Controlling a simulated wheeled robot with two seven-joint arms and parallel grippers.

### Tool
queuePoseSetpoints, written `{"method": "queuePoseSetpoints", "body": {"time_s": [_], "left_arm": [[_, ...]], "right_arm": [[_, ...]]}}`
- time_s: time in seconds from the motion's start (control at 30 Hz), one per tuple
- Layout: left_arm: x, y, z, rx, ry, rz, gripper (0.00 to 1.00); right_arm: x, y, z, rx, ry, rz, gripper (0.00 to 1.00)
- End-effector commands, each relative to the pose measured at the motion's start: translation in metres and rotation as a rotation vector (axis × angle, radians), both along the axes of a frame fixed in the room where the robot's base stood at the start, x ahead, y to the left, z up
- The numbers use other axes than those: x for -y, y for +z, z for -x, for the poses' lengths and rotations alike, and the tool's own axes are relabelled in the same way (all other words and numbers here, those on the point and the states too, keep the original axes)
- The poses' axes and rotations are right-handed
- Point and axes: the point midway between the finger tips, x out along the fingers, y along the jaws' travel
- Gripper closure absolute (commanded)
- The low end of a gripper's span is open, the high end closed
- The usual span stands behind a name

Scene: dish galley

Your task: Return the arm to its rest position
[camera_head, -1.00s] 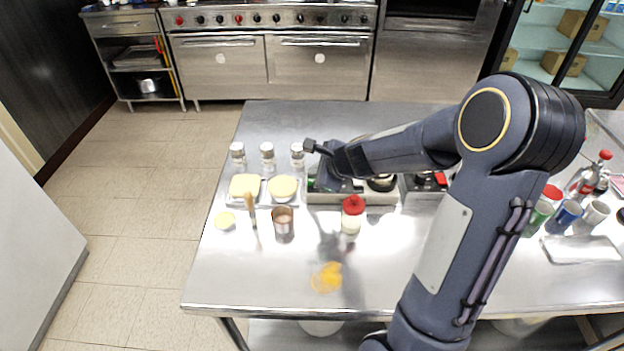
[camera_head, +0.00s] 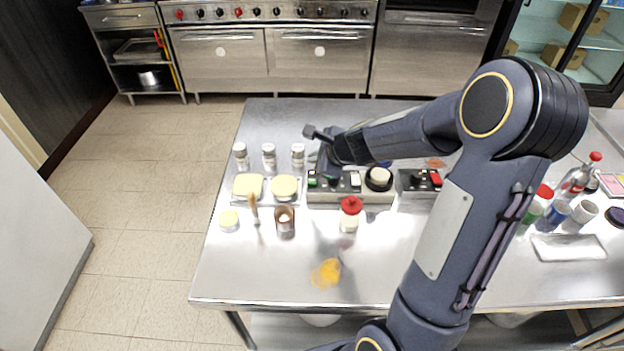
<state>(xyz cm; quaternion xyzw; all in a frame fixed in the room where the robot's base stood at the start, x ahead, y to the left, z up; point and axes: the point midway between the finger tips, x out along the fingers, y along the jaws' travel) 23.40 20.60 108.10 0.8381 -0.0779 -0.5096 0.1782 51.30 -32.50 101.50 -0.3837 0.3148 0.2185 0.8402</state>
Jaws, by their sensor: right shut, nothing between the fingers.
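My right arm (camera_head: 445,235) comes in from the lower right, bends at a high elbow and reaches left over the steel table. My right gripper (camera_head: 330,177) points down above the back-middle of the table, by the left end of a grey unit with buttons (camera_head: 350,198). It is shut and empty. Its fingertips are small and dark here, and I cannot tell how far they are above the unit. My left arm and gripper are not in view.
Bottles and cans (camera_head: 556,214) stand right of my arm. The table's front-left (camera_head: 240,275) is clear.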

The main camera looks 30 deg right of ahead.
Motion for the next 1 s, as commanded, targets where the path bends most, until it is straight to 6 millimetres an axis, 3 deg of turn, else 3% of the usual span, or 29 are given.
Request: {"method": "queuePoseSetpoints", "body": {"time_s": [0.37, 0.53, 0.67, 0.77, 0.9, 1.0], "left_arm": [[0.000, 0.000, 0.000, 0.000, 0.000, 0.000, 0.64], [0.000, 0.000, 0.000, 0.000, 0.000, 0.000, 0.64], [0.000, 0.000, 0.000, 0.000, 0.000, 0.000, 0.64], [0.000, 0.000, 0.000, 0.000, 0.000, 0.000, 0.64], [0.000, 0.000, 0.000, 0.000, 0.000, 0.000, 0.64], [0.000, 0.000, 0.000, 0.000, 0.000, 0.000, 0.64]], "right_arm": [[-0.001, 0.001, 0.001, 0.003, 0.006, 0.003, 1.00], [-0.025, 0.034, 0.021, 0.067, 0.190, 0.084, 1.00], [-0.066, 0.075, 0.069, 0.168, 0.527, 0.262, 1.00], [-0.096, 0.093, 0.121, 0.237, 0.816, 0.444, 1.00], [-0.119, 0.094, 0.194, 0.291, 1.177, 0.713, 1.00], [-0.124, 0.085, 0.234, 0.294, 1.376, 0.878, 1.00]]}}
